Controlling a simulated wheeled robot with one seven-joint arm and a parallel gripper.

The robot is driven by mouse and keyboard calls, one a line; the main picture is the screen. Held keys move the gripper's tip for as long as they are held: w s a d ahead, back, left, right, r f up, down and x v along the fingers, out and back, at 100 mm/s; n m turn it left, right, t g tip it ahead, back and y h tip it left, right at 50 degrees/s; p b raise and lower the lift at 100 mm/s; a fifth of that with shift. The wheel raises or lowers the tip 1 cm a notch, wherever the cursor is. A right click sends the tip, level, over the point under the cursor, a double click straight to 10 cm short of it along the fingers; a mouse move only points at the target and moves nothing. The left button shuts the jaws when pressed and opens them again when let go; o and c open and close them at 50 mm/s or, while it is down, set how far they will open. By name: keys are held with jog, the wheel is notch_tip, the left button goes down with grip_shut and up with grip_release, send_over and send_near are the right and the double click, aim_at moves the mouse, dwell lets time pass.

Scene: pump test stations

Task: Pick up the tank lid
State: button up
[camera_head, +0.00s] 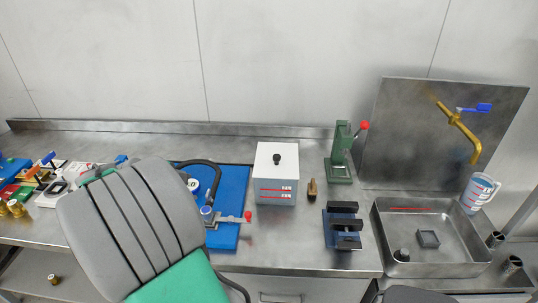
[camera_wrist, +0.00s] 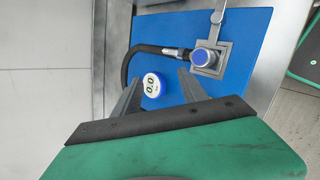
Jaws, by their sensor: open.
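The tank and lid are not in the wrist view. In the head view my grey and green arm covers part of the bench left of the tank, and my fingers cannot be made out.
The blue board (camera_head: 232,183) left of the tank carries a black hose, a round gauge (camera_wrist: 152,85) and a blue-capped fitting (camera_wrist: 203,58). Right of the tank are a small brass piece (camera_head: 312,188), a black-and-blue fixture (camera_head: 343,226), a green press (camera_head: 340,160) and a sink (camera_head: 440,268).

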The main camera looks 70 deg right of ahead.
jog(key=s+d+n+g+h, duration=0.1)
jog(key=s+d+n+g, duration=0.15)
jog(key=s+d, duration=0.5)
jog(key=n+g+h+p, duration=0.1)
jog(key=n+g+h, duration=0.1)
jog(key=n+g, duration=0.15)
send_near(274, 158)
jog(key=shift+d+f+m+g, duration=0.4)
jog(key=shift+d+f, duration=0.05)
jog(key=shift+d, duration=0.3)
jog(key=p+x, duration=0.2)
jog(key=x, duration=0.5)
jog(key=shift+s+d+f, duration=0.1)
jog(key=shift+s+d, duration=0.15)
jog(key=shift+s, duration=0.1)
grip_shut()
